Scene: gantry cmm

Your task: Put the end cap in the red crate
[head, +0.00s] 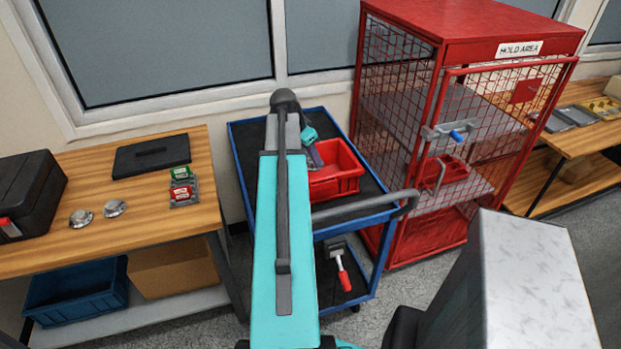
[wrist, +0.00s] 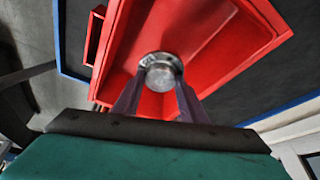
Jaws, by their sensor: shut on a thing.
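The red crate (head: 345,176) stands on the top shelf of the blue cart in the head view. In the wrist view its red wall (wrist: 240,62) fills the space around my gripper (wrist: 158,92). The end cap (wrist: 160,70) is a round silver metal piece between my two fingertips, and my gripper is shut on it. The end cap appears over the open crate; its exact height cannot be told. In the head view my arm hides part of the cart, and my gripper (head: 314,156) is at the crate's left side.
The blue cart (head: 238,150) has a handle on its right and a brush on its lower shelf. A red mesh cage (head: 440,45) stands right of it. A wooden bench (head: 130,215) at the left holds two silver round parts (head: 82,218), a black case and small boxes.

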